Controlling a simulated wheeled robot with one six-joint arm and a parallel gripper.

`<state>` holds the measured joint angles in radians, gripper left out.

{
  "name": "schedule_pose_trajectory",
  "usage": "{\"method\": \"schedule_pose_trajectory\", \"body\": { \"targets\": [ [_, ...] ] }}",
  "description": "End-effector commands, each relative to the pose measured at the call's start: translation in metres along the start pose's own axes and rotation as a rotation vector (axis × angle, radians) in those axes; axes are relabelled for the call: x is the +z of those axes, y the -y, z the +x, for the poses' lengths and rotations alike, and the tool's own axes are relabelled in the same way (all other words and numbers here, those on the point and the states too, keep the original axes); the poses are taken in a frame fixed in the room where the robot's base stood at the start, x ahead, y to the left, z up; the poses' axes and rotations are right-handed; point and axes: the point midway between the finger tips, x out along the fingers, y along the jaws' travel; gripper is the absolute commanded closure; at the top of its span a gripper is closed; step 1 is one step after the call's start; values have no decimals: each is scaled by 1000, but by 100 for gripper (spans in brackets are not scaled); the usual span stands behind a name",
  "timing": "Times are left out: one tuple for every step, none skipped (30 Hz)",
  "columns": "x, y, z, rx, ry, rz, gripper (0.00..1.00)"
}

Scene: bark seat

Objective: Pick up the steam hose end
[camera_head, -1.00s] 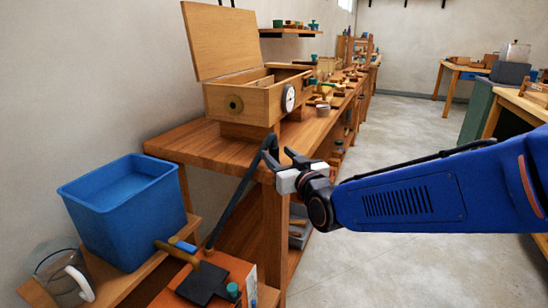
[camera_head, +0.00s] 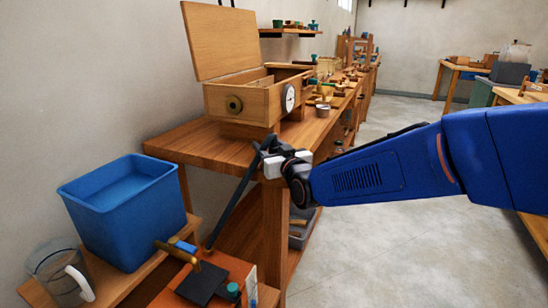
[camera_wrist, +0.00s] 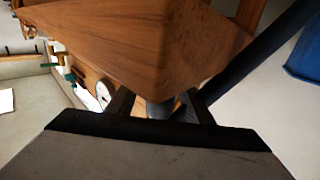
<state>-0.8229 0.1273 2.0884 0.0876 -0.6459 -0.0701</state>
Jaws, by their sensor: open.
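The steam hose (camera_head: 232,205) is a dark tube that rises slantwise from beside the orange unit to the corner of the wooden bench. Its upper end is at my gripper (camera_head: 268,152), partly hidden by the fingers. In the wrist view the hose (camera_wrist: 262,58) runs from the upper right down to the gap between my fingers (camera_wrist: 160,107). Its rounded grey end (camera_wrist: 160,109) shows between the fingertips. My gripper is open, with one finger on each side of the hose end; I cannot tell whether they touch it.
The wooden bench (camera_head: 200,146) has its corner close by my gripper and carries a lidded wooden box (camera_head: 255,103) with a round port and a dial. A blue bin (camera_head: 125,215), a clear jug (camera_head: 60,275) and the orange unit (camera_head: 240,268) stand lower left. Floor at right is clear.

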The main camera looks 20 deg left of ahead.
Motion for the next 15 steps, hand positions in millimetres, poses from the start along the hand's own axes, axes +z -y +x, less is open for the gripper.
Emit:
{"method": "schedule_pose_trajectory", "body": {
  "targets": [
    [0, 0, 0, 0, 0, 0, 54],
    [0, 0, 0, 0, 0, 0, 54],
    [0, 0, 0, 0, 0, 0, 58],
    [0, 0, 0, 0, 0, 0, 66],
    [0, 0, 0, 0, 0, 0, 73],
    [0, 0, 0, 0, 0, 0, 82],
    [0, 0, 0, 0, 0, 0, 89],
    [0, 0, 0, 0, 0, 0, 96],
    [0, 0, 0, 0, 0, 0, 96],
    [0, 0, 0, 0, -1, 0, 96],
    [0, 0, 0, 0, -1, 0, 96],
    [0, 0, 0, 0, -1, 0, 96],
    [0, 0, 0, 0, -1, 0, 96],
    [0, 0, 0, 0, -1, 0, 96],
    [0, 0, 0, 0, -1, 0, 96]
  ]
}}
